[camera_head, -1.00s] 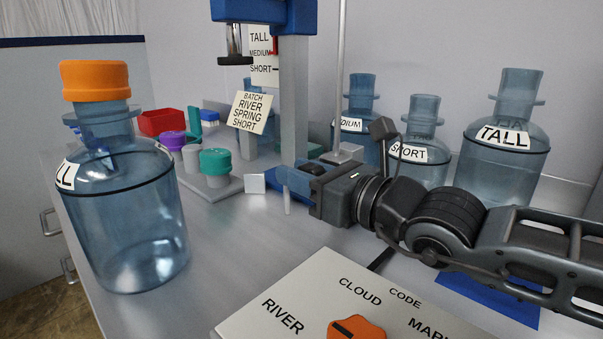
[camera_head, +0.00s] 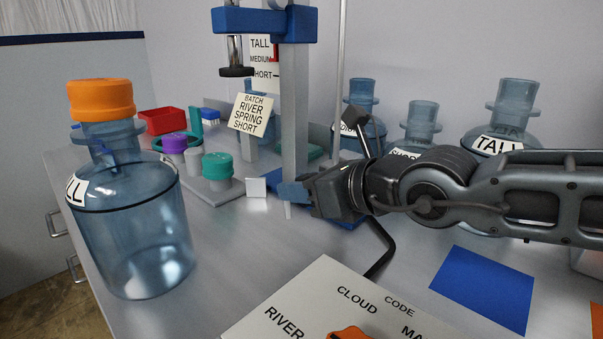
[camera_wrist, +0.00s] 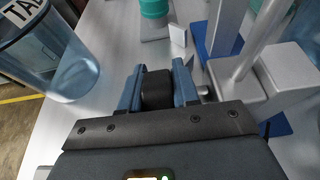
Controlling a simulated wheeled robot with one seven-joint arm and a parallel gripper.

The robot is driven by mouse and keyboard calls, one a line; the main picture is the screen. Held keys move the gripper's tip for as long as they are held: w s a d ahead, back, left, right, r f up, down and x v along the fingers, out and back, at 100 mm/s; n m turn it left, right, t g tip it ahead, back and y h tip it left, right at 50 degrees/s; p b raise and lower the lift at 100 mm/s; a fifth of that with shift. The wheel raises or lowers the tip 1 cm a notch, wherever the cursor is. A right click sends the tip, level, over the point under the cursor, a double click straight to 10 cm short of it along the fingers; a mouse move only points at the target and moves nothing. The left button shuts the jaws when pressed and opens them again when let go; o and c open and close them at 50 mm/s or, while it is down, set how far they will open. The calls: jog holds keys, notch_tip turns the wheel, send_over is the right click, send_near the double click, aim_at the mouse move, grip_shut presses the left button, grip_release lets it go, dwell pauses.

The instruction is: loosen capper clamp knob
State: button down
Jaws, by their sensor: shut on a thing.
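The capper is a grey upright column (camera_head: 295,110) with a blue head (camera_head: 262,22) and a dark-ended plunger (camera_head: 237,70) hanging from it. A black round knob (camera_wrist: 157,90) shows in the wrist view, between the two blue fingers of my gripper (camera_wrist: 157,77). The fingers are shut on its sides. In the head view my gripper (camera_head: 294,192) is low at the right of the column's foot. The knob is hidden there behind the fingers and the wrist.
A large orange-capped jug (camera_head: 135,230) stands at the left. Several jugs, including one labelled TALL (camera_head: 497,142), stand behind my arm. A stand with coloured caps (camera_head: 217,166) is left of the capper. A lettered panel (camera_head: 300,300) lies in front.

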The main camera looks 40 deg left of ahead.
jog(key=shift+f+h+p, duration=0.1)
jog(key=shift+h+p, duration=0.25)
jog(key=shift+h, duration=0.55)
jog(key=c, duration=0.9)
grip_release()
jog(key=shift+d, duration=0.1)
jog(key=shift+v, duration=3.8)
